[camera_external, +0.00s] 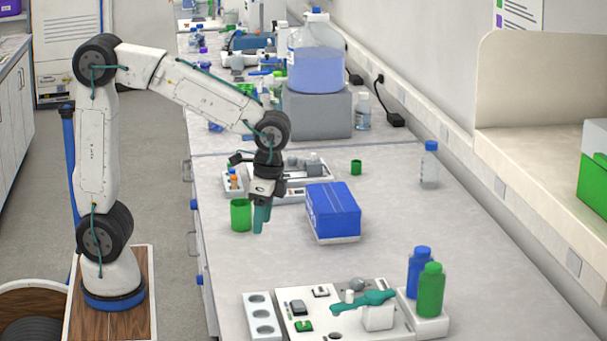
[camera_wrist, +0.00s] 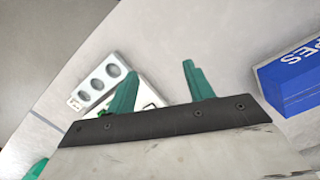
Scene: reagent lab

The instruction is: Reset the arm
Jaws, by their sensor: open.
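My gripper (camera_external: 262,219) hangs pointing down over the bench (camera_external: 300,270), between a green cup (camera_external: 241,214) on its left and a blue box (camera_external: 333,211) on its right. In the wrist view its two teal fingers (camera_wrist: 158,88) are apart with nothing between them. My arm reaches out from its base at the left, bent at the elbow. The exact height of the fingertips above the bench is hard to tell.
A white tray with three round wells (camera_external: 263,316) stands by a white device (camera_external: 345,318) at the front. Blue (camera_external: 419,270) and green (camera_external: 430,290) bottles stand right of it. A clear bottle (camera_external: 429,166) stands at the back right.

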